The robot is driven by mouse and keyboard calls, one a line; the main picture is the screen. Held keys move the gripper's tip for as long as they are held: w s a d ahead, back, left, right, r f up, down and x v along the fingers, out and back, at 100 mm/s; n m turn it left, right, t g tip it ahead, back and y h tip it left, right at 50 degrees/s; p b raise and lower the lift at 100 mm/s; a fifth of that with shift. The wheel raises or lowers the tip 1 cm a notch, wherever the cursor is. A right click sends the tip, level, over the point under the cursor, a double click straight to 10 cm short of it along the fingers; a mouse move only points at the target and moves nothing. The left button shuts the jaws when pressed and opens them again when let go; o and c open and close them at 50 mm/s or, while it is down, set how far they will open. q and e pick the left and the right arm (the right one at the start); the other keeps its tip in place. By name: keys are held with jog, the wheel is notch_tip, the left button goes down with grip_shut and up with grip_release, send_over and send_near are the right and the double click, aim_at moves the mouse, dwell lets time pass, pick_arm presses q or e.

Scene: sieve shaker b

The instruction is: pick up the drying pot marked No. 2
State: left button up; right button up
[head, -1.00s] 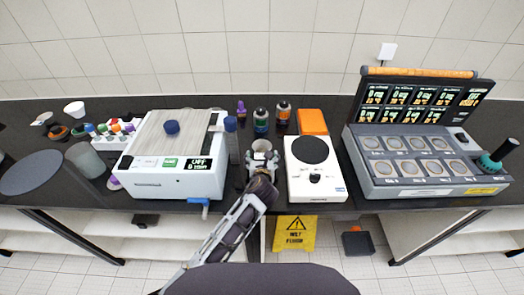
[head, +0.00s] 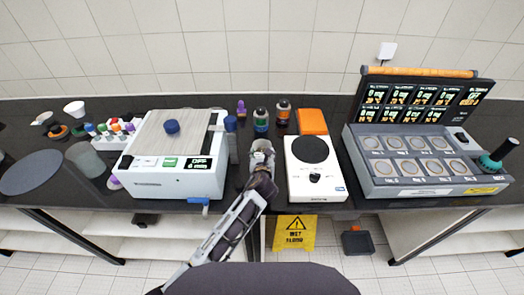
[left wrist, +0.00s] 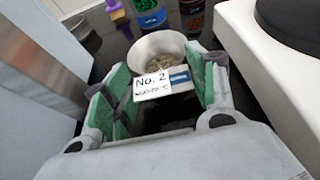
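The drying pot marked No. 2 (left wrist: 150,46) is a pale round cup with a white and blue label reading "No. 2" and some grainy contents inside. It stands on the dark bench between the white machine and the hotplate. My left gripper (left wrist: 160,78) is open, its green-padded fingers on either side of the pot's near side and label. I cannot tell whether either pad touches the pot. In the head view my left gripper (head: 262,152) largely covers the pot. My right gripper is not in view.
The white machine (head: 146,186) stands close on the left, the white hotplate (head: 332,190) close on the right. Several bottles, including a green-labelled one (head: 261,121), and an orange block (head: 312,121) stand behind. A grey multi-cell unit (head: 385,185) is farther right.

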pick_arm(q)
jog(key=c, duration=0.4)
jog(key=shift+r, duration=5.05)
